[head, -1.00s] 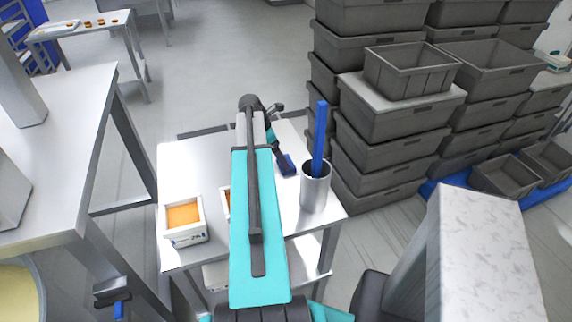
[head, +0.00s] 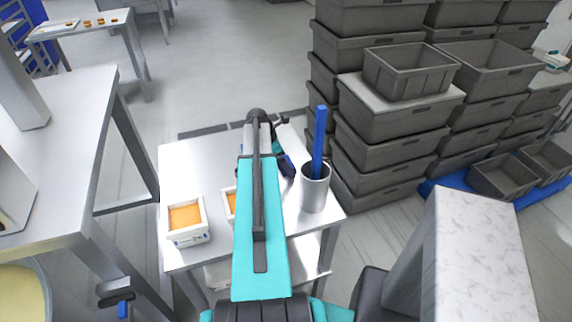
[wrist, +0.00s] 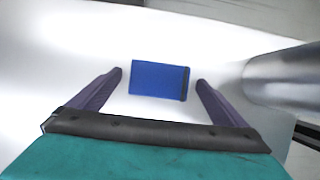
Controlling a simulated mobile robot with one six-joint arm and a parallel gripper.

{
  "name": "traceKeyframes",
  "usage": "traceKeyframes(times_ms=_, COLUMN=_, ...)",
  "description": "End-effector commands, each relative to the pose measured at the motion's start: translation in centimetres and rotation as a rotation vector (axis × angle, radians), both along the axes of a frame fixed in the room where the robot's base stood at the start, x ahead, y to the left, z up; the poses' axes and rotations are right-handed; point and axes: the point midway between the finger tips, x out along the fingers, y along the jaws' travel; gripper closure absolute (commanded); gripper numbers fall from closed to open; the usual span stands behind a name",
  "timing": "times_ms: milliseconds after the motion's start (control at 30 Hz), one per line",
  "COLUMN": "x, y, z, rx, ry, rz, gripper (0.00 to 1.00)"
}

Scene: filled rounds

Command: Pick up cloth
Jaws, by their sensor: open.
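The cloth (wrist: 157,80) is a small blue folded rectangle with a dark strip at its right end. It lies flat on the white table top. In the wrist view, my gripper (wrist: 159,77) is open, with one dark finger to each side of the cloth. The fingers look apart from it, and their height above the table is hard to tell. In the head view, the blue cloth (head: 287,168) shows only in part beside the metal cup, with my arm and wrist covering the rest.
A metal cup (head: 314,193) holding a blue upright item (head: 320,140) stands close to the right of the cloth. White tubs with orange contents (head: 186,220) stand at the table's front left. Grey crates (head: 390,145) are stacked beyond the right edge. The table's left back is clear.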

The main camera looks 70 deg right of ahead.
Motion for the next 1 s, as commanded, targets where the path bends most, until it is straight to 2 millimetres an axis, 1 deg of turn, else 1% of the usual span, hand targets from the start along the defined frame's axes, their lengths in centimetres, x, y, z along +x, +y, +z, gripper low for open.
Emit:
traceKeyframes(times_ms=567, x=0.02, y=-0.01, z=-0.17, rx=0.000, ry=0.000, rz=0.001, gripper=0.03)
traceKeyframes(times_ms=600, x=0.02, y=-0.01, z=-0.17, rx=0.000, ry=0.000, rz=0.001, gripper=0.05)
traceKeyframes(times_ms=767, x=0.03, y=-0.01, z=-0.16, rx=0.000, ry=0.000, rz=0.001, gripper=0.32)
traceKeyframes(times_ms=800, x=0.04, y=0.00, z=-0.16, rx=0.000, ry=0.000, rz=0.001, gripper=0.39)
traceKeyframes(times_ms=867, x=0.04, y=0.00, z=-0.16, rx=0.000, ry=0.000, rz=0.001, gripper=0.48)
traceKeyframes(times_ms=1000, x=0.05, y=-0.01, z=-0.15, rx=0.000, ry=0.000, rz=0.001, gripper=0.48)
